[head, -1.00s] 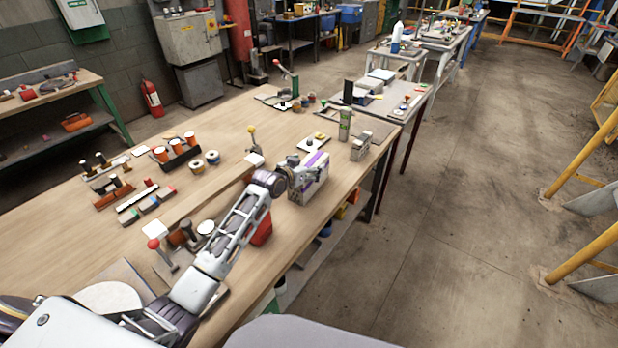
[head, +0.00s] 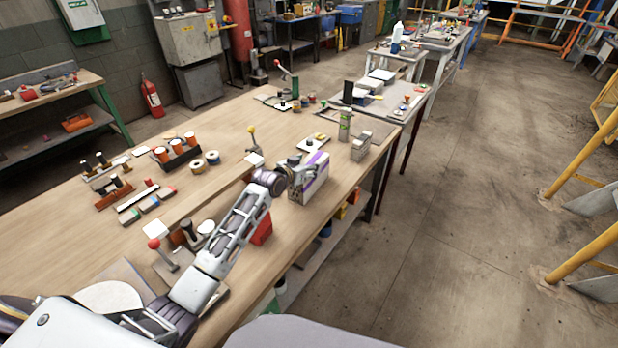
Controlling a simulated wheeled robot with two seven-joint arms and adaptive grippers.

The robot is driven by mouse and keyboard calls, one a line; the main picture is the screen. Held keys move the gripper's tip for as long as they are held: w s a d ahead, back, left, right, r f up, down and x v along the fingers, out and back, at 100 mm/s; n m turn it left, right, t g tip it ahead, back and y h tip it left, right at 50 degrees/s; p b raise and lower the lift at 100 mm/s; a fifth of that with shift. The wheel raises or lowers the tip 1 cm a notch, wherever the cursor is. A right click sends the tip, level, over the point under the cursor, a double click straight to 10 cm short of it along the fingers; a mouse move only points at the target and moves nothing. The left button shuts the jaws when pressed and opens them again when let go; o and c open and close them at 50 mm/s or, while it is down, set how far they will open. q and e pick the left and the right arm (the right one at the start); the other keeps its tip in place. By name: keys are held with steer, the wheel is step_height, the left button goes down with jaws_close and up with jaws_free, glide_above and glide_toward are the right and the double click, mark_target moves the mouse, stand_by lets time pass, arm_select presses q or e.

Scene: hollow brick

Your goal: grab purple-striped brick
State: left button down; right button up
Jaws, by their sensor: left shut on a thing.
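The purple-striped brick (head: 311,181) is a pale block with a purple stripe across its top and side. It stands on the wooden workbench near the front right edge. My left gripper (head: 294,164) is at the brick's left end and is shut on it; the fingertips are partly hidden against the brick. I cannot tell any gap between the brick and the bench top. My right gripper is not in view.
A red object (head: 261,231) is beside my forearm.

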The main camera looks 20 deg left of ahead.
arm_select(q)
steer(key=shift+s+f, duration=0.1)
steer(key=shift+f, duration=0.25)
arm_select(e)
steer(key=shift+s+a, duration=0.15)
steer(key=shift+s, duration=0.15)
